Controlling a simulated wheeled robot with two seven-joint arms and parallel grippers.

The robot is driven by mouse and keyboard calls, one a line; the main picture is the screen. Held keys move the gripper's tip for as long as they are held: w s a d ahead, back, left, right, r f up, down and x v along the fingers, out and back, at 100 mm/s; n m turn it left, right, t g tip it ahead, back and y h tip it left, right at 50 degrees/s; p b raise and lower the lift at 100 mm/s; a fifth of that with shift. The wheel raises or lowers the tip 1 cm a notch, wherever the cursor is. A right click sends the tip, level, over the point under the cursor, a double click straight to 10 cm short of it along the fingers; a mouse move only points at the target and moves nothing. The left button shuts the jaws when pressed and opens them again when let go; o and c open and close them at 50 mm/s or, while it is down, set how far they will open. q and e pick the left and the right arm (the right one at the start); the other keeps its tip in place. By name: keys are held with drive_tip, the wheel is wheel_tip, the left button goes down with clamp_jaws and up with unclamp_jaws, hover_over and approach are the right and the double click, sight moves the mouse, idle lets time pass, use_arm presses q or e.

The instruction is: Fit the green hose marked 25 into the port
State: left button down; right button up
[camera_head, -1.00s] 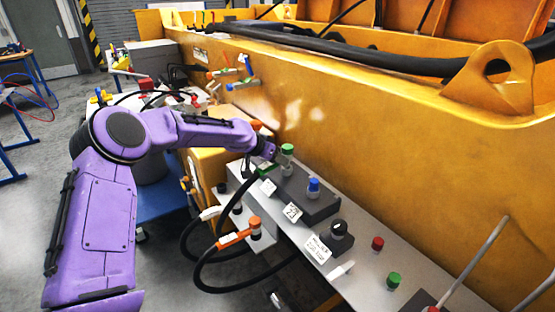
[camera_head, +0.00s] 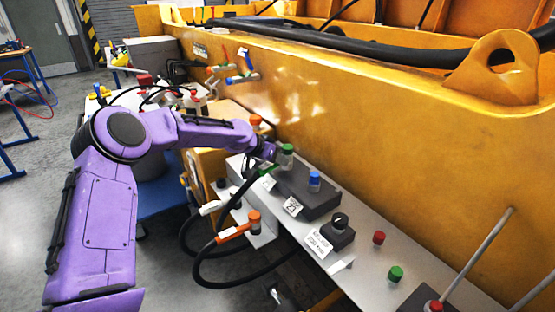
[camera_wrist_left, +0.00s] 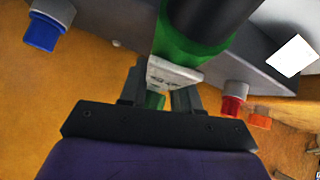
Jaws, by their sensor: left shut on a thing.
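My left gripper (camera_head: 269,154) is shut on the green hose end (camera_head: 264,169), beside a green-capped fitting (camera_head: 287,151) on the dark block. In the left wrist view the gripper's dark fingers (camera_wrist_left: 160,97) grip a green part at the foot of a thick black hose (camera_wrist_left: 208,14) with a green collar (camera_wrist_left: 185,48). A pale marked tag (camera_wrist_left: 174,75) sits on it, its lettering too blurred to read. I cannot tell whether the hose end touches a port. My right gripper is out of view.
The dark block (camera_head: 325,205) also carries a blue-capped fitting (camera_head: 314,180). An orange-ended hose (camera_head: 234,233) loops in front of the grey bench (camera_head: 375,262). A black knob (camera_head: 340,220), a red button (camera_head: 379,238) and a green button (camera_head: 396,272) stand to the right. The yellow casting (camera_head: 400,150) walls the back.

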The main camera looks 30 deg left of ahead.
use_arm(q)
drive_tip(key=shift+f, duration=0.25)
drive_tip(key=c, duration=0.7)
unclamp_jaws()
drive_tip(key=b+v, duration=0.1)
drive_tip(key=v, duration=0.9)
drive_tip(key=shift+s+r, duration=0.2)
drive_tip(key=shift+s, duration=0.05)
